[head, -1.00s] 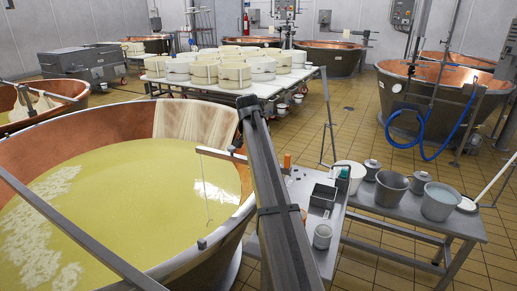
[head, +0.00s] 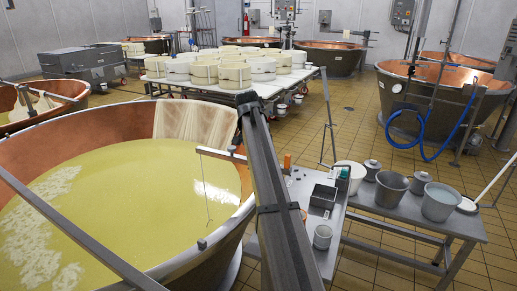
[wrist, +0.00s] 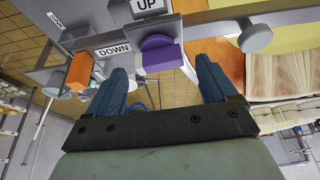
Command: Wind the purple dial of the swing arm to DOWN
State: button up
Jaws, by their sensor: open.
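The purple dial (wrist: 161,54) shows in the wrist view on a grey metal fitting, just beyond my fingertips. A white DOWN label (wrist: 114,50) is to its left and a white UP label (wrist: 150,6) is above it. I cannot tell which label the dial points to. My gripper (wrist: 163,75) is open, with one blue finger on each side of the dial's lower end. The gap between the fingers looks empty, and I cannot tell whether either finger touches the dial. In the head view I cannot make out the dial or my gripper.
An orange block (wrist: 80,72) lies left of the DOWN label, and a grey round knob (wrist: 256,38) is at the right. In the head view, a large copper vat (head: 110,125) of yellow liquid stands left of a metal bench (head: 405,212) with buckets.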

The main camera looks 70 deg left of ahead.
jog(key=v, duration=1.2)
jog(key=shift+r, duration=0.15)
jog(key=shift+c, duration=0.3)
